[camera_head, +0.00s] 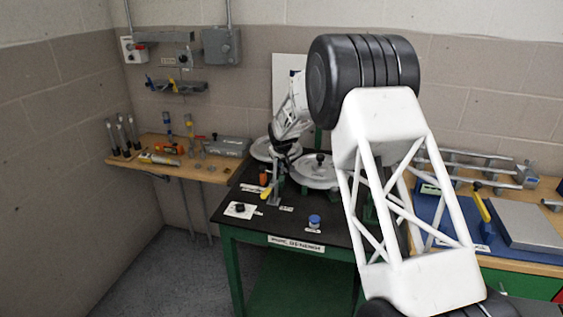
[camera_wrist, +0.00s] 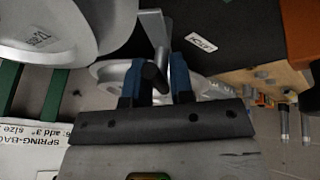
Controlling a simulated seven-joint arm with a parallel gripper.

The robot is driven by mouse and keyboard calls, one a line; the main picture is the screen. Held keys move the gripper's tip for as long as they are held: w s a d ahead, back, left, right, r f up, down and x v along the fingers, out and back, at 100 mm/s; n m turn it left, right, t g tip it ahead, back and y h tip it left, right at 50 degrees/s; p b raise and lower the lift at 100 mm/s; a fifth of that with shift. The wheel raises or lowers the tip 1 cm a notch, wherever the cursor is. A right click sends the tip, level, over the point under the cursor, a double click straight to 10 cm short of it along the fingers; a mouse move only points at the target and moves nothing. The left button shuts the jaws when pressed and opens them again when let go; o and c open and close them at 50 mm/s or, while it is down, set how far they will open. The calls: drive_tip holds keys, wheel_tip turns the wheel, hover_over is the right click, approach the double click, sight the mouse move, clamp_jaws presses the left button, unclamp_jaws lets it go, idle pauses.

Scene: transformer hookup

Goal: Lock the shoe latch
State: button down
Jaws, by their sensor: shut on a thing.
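The shoe latch (camera_wrist: 155,30) shows in the wrist view as a grey metal piece with a dark round bar at its lower end. A small label that appears to read LATCH (camera_wrist: 201,43) lies beside it on the black surface. My gripper (camera_wrist: 155,84) has a blue-tipped finger on each side of the dark bar and is shut on it. In the head view my gripper (camera_head: 284,148) is low over the bench, beside the grey discs. My fingertips and the latch are too small there to make out the hold. I cannot tell whether the latch is locked.
Pale round bender discs (camera_head: 312,172) stand on the black-topped bench (camera_head: 335,229), close to my gripper. A blue-capped jar (camera_head: 314,221) and a white plate with a black knob (camera_head: 240,209) lie nearer the front. A wooden shelf (camera_head: 205,173) with tools is at left.

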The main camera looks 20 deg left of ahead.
drive_tip(key=shift+w+d+n+g+y, duration=0.15)
drive_tip(key=shift+n+g+y, duration=0.2)
drive_tip(key=shift+n, duration=0.8)
drive_tip(key=shift+d+n+g+y, duration=0.15)
drive_tip(key=shift+n+y, duration=0.3)
drive_tip(key=shift+n, duration=0.7)
drive_tip(key=shift+n+g+y, duration=0.6)
drive_tip(key=shift+n+g, duration=0.2)
drive_tip(key=shift+n, duration=1.5)
drive_tip(key=shift+a, duration=0.1)
drive_tip(key=c, duration=1.2)
unclamp_jaws()
drive_tip(key=shift+o, duration=0.4)
drive_tip(key=v, duration=0.7)
drive_tip(key=shift+r, duration=0.35)
